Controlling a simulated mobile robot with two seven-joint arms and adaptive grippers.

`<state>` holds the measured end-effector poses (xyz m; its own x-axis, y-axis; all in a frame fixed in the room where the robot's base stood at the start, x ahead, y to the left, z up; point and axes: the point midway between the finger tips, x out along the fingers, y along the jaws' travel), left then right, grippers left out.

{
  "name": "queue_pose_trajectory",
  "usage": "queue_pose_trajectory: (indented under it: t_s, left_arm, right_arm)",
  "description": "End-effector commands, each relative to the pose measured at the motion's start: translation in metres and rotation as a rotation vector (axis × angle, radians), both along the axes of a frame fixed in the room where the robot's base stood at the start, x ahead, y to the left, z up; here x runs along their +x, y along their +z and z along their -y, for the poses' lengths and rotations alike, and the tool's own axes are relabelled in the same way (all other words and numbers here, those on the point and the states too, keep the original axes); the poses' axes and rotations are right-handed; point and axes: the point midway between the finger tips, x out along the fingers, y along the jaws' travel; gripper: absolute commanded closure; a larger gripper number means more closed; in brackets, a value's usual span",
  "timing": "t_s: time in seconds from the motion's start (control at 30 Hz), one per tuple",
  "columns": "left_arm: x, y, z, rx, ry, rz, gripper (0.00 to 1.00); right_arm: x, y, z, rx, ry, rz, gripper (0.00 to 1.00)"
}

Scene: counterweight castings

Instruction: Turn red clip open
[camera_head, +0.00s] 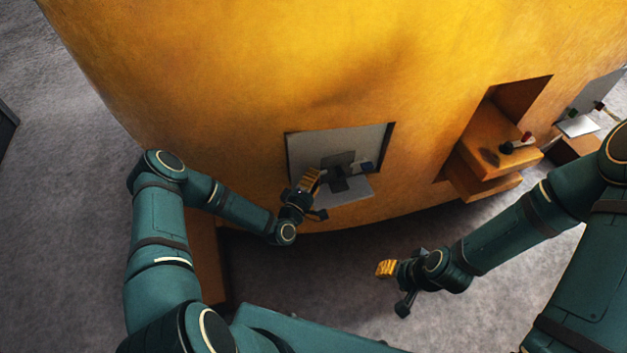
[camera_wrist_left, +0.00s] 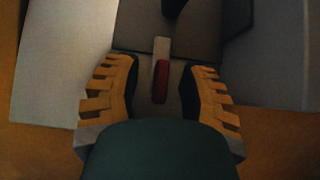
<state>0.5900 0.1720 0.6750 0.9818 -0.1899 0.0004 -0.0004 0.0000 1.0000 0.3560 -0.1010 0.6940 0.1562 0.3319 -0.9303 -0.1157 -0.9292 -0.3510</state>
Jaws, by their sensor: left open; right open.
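The red clip (camera_wrist_left: 161,82) shows in the left wrist view as a small red piece on a pale strip, against a dark grey plate. My left gripper (camera_wrist_left: 162,70) is open, with one orange-padded finger on either side of the clip. Whether a finger touches it I cannot tell. In the head view my left gripper (camera_head: 312,194) is at the grey recess in the yellow casting, and the clip there is hidden or too small to make out. My right gripper (camera_head: 392,286) is open and empty, in free space away from the casting.
The yellow casting (camera_head: 300,60) fills the back. Its grey recess (camera_head: 368,140) has a pale ledge (camera_head: 348,192) jutting out. To the right, an orange block (camera_head: 490,163) carries a small red-tipped part (camera_head: 526,138).

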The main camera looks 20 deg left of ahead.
Motion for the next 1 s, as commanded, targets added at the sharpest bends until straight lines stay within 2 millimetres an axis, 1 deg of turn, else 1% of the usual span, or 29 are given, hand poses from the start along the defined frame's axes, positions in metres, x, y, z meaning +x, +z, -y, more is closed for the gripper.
queue_pose_trajectory:
  t_s: [0.07, 0.1, 0.17, 0.2, 0.47, 0.67, 0.87, 1.0]
  left_arm:
    - [0.0, 0.0, 0.0, 0.0, 0.0, 0.0, 0.59]
    - [0.0, 0.0, 0.0, 0.0, 0.0, 0.0, 0.73]
    - [0.0, 0.0, 0.0, 0.0, 0.0, 0.0, 0.94]
    - [0.0, 0.0, 0.0, 0.0, 0.0, 0.0, 1.0]
    - [0.0, 0.0, 0.0, 0.003, 0.001, -0.001, 1.0]
    - [0.0, 0.002, 0.0, 0.04, 0.001, -0.024, 1.0]
    - [0.0, 0.004, 0.0, 0.134, 0.0, -0.089, 1.0]
    - [0.0, 0.006, 0.0, 0.234, -0.001, -0.155, 1.0]
  right_arm:
    - [0.0, 0.0, 0.0, 0.0, 0.0, 0.0, 0.53]
    - [0.0, 0.0, 0.0, 0.0, 0.0, 0.0, 0.53]
    - [0.0, 0.0, 0.0, 0.0, 0.0, 0.0, 0.53]
    - [0.0, 0.0, 0.0, 0.0, 0.0, 0.0, 0.53]
    - [0.0, 0.001, 0.0, 0.0, 0.0, 0.0, 0.53]
    - [-0.001, 0.006, 0.0, 0.001, 0.0, -0.003, 0.53]
    - [-0.004, 0.02, -0.001, 0.001, 0.002, -0.009, 0.53]
    - [-0.006, 0.034, -0.001, 0.003, 0.004, -0.014, 0.53]
